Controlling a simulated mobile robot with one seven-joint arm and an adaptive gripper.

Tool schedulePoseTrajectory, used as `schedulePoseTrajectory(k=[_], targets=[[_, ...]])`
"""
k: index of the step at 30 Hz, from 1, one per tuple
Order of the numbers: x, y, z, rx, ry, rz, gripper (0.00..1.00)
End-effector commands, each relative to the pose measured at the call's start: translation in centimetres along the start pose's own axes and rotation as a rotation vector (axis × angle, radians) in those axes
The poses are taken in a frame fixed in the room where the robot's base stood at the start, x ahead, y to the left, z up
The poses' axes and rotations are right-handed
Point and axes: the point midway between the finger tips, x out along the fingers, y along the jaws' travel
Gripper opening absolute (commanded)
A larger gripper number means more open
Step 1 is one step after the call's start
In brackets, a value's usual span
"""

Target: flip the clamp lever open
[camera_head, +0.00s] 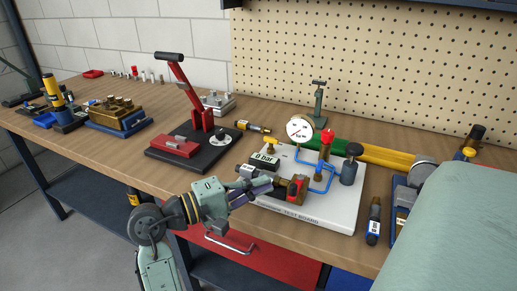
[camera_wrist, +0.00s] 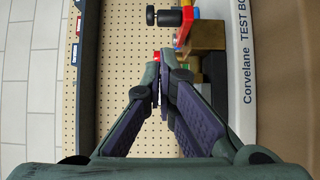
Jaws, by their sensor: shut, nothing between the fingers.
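On the white test board (camera_head: 335,212) sits a brass block (camera_head: 304,190) with a red lever-like part (camera_head: 293,188) on its near left side. I cannot tell for sure that this is the clamp lever. My gripper (camera_head: 270,185) is shut and empty, its fingertips just left of the red part. In the wrist view, the fingertips (camera_wrist: 160,62) come together and a small red piece (camera_wrist: 157,56) shows just beyond them. The brass block also shows there (camera_wrist: 207,36), to the right. Whether the fingers touch the red part is hidden.
A gauge (camera_head: 299,129), blue pipes (camera_head: 328,176) and a dark cylinder (camera_head: 350,170) stand on the board. A press with a raised red arm (camera_head: 180,75) stands at left. A brass tube block (camera_head: 116,113) stands further left.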

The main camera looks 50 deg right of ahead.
Motion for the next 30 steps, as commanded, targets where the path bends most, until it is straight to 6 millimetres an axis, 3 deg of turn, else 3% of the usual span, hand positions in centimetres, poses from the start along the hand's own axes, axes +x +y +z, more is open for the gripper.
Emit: schedulePoseTrajectory(k=[12, 18, 25, 28, 30], targets=[[-8.3, -0.2, 0.3, 0.001, 0.002, 0.001, 0.00], [-9.8, -0.1, 0.4, 0.000, 0.000, 0.001, 0.00], [-9.9, 0.0, 0.5, -0.001, -0.001, 0.000, 0.00], [-11.0, 0.5, -1.0, 0.030, 0.079, 0.010, 0.00], [-13.0, 1.4, -3.1, 0.083, 0.203, 0.024, 0.00]])
